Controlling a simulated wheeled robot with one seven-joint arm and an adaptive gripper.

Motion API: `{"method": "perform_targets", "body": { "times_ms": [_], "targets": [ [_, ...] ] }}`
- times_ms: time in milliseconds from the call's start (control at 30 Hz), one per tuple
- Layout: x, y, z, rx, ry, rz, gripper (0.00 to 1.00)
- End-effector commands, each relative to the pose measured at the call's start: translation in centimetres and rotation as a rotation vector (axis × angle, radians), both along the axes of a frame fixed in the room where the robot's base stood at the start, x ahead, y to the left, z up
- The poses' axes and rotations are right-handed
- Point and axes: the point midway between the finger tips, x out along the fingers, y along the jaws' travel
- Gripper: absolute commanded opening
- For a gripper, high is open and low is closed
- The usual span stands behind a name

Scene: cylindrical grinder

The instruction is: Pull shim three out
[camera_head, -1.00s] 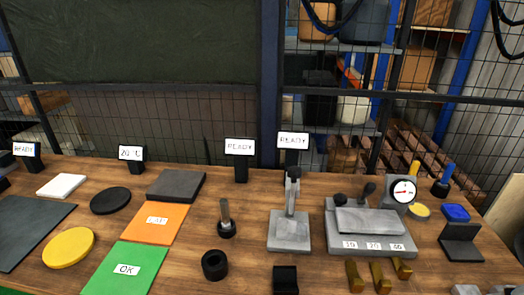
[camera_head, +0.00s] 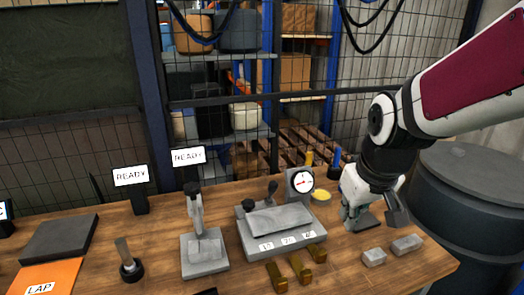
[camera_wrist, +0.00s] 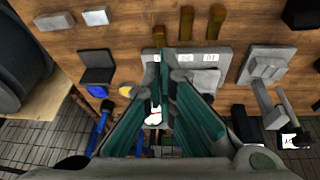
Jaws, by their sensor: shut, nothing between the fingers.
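Several brass shims stick out of the front of a grey gauge block (camera_head: 262,222) with small number labels. In the head view there is a left shim (camera_head: 276,273), a middle shim (camera_head: 300,268) and a right shim (camera_head: 319,254). The labels are too small to read surely. My gripper (camera_wrist: 167,68) is shut and empty. In the wrist view its fingertips are over the block, in line with the shim at the dial end (camera_wrist: 159,38), hiding part of the block. I cannot tell its height. In the head view my gripper (camera_head: 350,217) shows right of the block.
A dial gauge (camera_head: 301,182) stands at the block's back right. A lever fixture (camera_head: 203,250) stands to its left. Two small grey blocks (camera_head: 374,257) (camera_head: 407,244) lie to the right. A dark barrel (camera_head: 468,205) stands beyond the table's right side.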

Motion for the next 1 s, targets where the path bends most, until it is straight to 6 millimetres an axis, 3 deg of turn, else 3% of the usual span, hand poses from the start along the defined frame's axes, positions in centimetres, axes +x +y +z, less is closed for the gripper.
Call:
{"method": "perform_targets", "body": {
  "times_ms": [300, 500, 700, 1000],
  "targets": [
    [7.6, -0.6, -7.8, 0.036, 0.02, 0.067, 0.0],
    [10.4, -0.9, -11.3, 0.062, 0.016, 0.09, 0.0],
    [11.4, -0.9, -12.6, 0.072, 0.012, 0.099, 0.0],
    [11.5, -0.9, -12.6, 0.072, 0.011, 0.099, 0.0]
  ]
}}
